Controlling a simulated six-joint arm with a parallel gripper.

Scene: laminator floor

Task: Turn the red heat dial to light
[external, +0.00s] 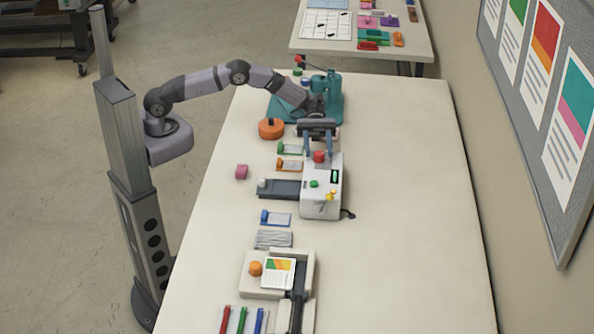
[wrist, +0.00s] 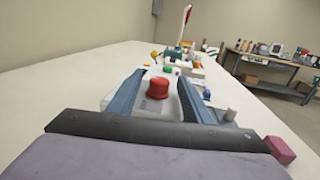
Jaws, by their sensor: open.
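The red heat dial (external: 319,156) sits on top of the white laminator (external: 335,180), at its far end in the external view. In the wrist view the red dial (wrist: 158,88) stands between my two blue-grey fingers. My gripper (external: 318,150) is open, with one finger on each side of the dial and a gap showing on both sides in the wrist view. The laminator also has a green button (external: 314,184), yellow knobs (external: 331,195) and a dark slot with a green display (external: 335,176). The dial's markings are too small to read.
A dark tray (external: 284,189) extends left from the laminator. An orange round object (external: 271,129) and a teal machine (external: 332,100) stand beyond it. The table's right side is clear.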

